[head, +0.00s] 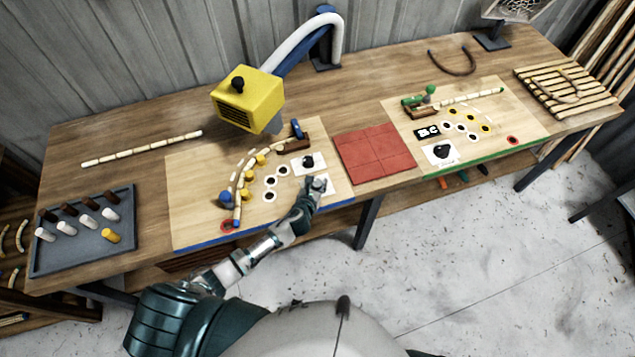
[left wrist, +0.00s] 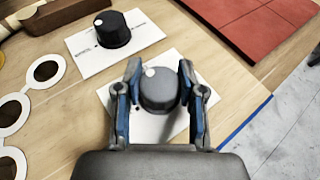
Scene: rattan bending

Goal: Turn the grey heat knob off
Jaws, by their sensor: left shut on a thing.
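The grey heat knob (left wrist: 158,92) sits on a white plate (left wrist: 178,62) near the front right of the left wooden board. A light mark shows on its top, toward the upper left in the left wrist view. My left gripper (left wrist: 160,80) has a blue-padded finger on each side of the knob and is shut on it. In the head view my left gripper (head: 318,186) covers most of this knob. A black knob (left wrist: 113,28) on its own white plate stands just beyond; it also shows in the head view (head: 307,161). My right gripper is not in view.
A yellow heater box (head: 248,100) on a hose hangs over the left board (head: 200,190). A bent segmented cane with yellow pegs (head: 249,173) lies behind my arm. A red tile mat (head: 375,152) is to the right. A grey tray (head: 75,255) holds pegs at left.

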